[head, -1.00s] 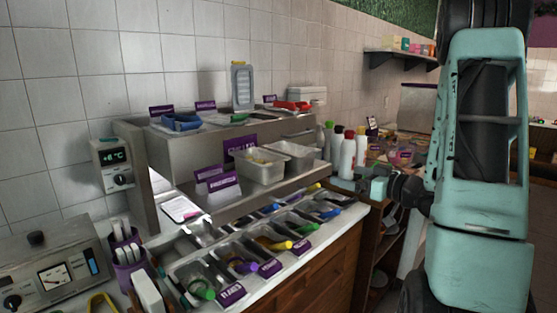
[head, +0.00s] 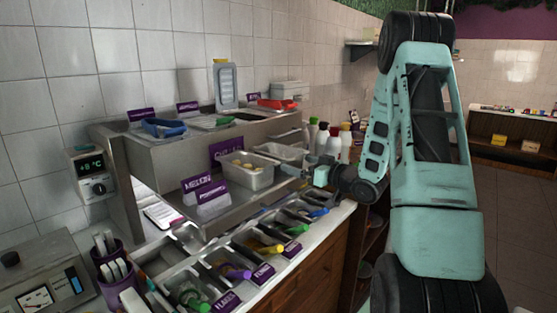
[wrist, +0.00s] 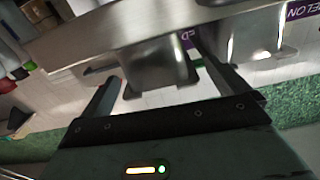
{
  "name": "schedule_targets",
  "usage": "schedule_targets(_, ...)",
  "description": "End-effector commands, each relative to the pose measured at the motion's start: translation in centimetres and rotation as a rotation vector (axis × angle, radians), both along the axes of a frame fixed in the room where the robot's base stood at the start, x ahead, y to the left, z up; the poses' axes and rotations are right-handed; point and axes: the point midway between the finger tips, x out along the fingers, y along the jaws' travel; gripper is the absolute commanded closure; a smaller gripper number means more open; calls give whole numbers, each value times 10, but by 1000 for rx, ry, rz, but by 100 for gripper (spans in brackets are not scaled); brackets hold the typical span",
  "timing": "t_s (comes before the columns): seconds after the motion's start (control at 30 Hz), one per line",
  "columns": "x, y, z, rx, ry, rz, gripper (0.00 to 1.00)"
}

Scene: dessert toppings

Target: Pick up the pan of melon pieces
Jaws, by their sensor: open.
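A metal pan with pale yellow pieces (head: 248,172) sits on the steel counter step, to the right of the purple MELON sign (head: 197,183). A second metal pan (head: 290,153), whose contents I cannot make out, stands just right of it. My gripper (head: 291,171) is close to the right side of these pans, open and empty. In the wrist view, which looks turned over, a steel pan (wrist: 155,60) shows beyond and between the spread fingers (wrist: 157,68). Another pan (wrist: 250,38) shows to the right, near the MELON sign (wrist: 302,9). Contact is not visible.
Upper shelf with a blue-handled item (head: 164,128) and a red-handled item (head: 277,104) stands behind. Topping bins with coloured handles (head: 236,272) line the front. Bottles (head: 333,142) stand right of the pans, close to my arm.

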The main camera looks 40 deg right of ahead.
Motion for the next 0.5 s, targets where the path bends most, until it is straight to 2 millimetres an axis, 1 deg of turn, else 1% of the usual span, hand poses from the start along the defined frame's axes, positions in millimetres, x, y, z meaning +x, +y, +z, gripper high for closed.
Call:
schedule_targets(0.17, 11, -1, 2, 0, -1, -1, 0)
schedule_targets(0.33, 36, -4, 6, 0, 0, 1, 0)
schedule_targets(0.4, 45, -3, 5, 0, -1, 1, 0)
schedule_targets(0.5, 55, -2, 3, 0, 0, 1, 0)
